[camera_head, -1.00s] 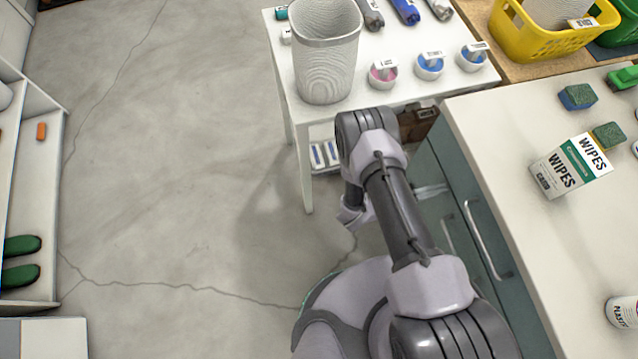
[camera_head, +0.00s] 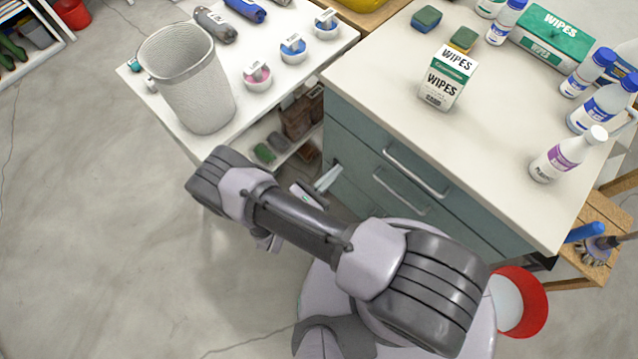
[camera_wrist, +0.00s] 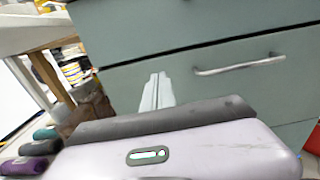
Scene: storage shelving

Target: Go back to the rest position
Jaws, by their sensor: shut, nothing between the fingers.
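My gripper (camera_wrist: 157,92) is shut and empty in the wrist view, its pale fingers together in front of the grey-green drawer cabinet (camera_wrist: 120,95). Whether the fingers touch the cabinet I cannot tell.
The white table (camera_head: 350,35) holds a white mesh bin (camera_head: 190,85) near my arm. The cabinet top (camera_head: 390,75) carries a wipes box (camera_head: 447,78) and several bottles. A red bucket (camera_head: 530,300) stands lower right. The floor at left (camera_head: 90,200) is clear.

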